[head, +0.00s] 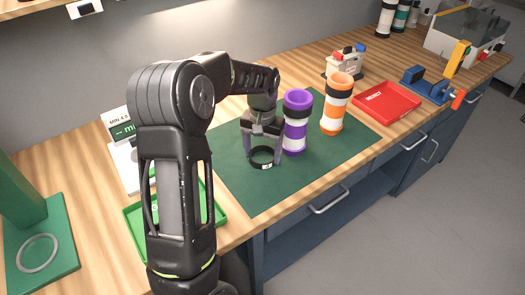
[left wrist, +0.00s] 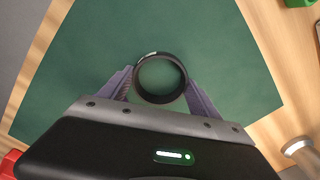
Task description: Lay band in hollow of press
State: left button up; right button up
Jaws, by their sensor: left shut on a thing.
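The band (head: 262,165) is a thin black ring with a small white mark, over the green mat. My left gripper (head: 263,155) points down and is shut on it, with a finger on either side. In the left wrist view the band (left wrist: 184,80) lies between the fingertips of my left gripper (left wrist: 160,85). I cannot tell how far it is above the mat. A green press (head: 58,225) stands at the far left, with a pale ring-shaped outline (head: 38,253) on its base. Its upper part is cut off by the frame. My right gripper is not in view.
A purple-and-white tube (head: 297,122) stands just right of my gripper, with an orange-and-white tube (head: 337,103) beyond. A green tray (head: 219,213) and a white display device (head: 118,130) are partly behind my arm. A red tray (head: 388,103) lies right of the mat (head: 240,195).

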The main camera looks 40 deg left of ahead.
pick_arm(q)
jog(key=o, duration=1.3)
jog(key=shift+o, duration=0.2)
notch_tip(320, 180, up, 12)
jog(key=shift+b, duration=0.3)
jog(key=shift+r, duration=0.1)
jog(key=shift+c, duration=0.4)
